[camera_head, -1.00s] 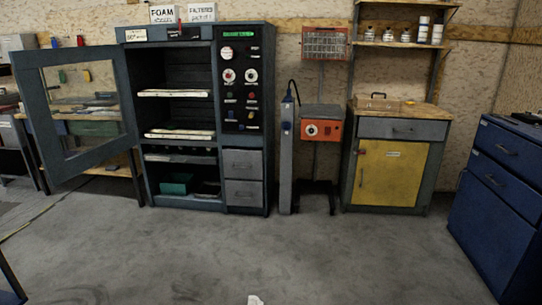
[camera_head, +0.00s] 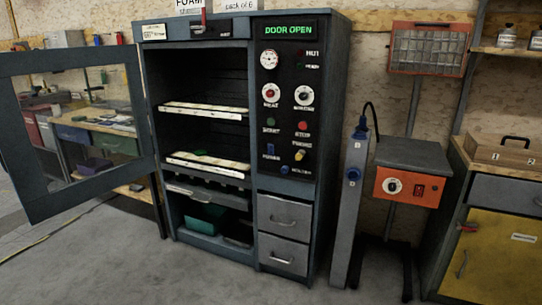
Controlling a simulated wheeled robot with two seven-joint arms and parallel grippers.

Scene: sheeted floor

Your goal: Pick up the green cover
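The grey cabinet (camera_head: 330,120) stands with its windowed door (camera_head: 60,205) swung open to the left, and its display (camera_head: 290,30) reads "DOOR OPEN". A small green patch (camera_head: 201,153) shows on the lower of two pale trays (camera_head: 208,162) inside; its shape is too small to tell. A teal-green bin (camera_head: 205,217) sits in the bottom compartment. I cannot tell which green thing is the cover. Neither gripper is in view.
A tall grey post (camera_head: 350,215) and a stand with an orange control box (camera_head: 407,188) are right of the cabinet. A yellow-doored cupboard (camera_head: 495,260) is at the far right. A workbench (camera_head: 100,125) shows behind the open door. The grey floor (camera_head: 150,275) in front is clear.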

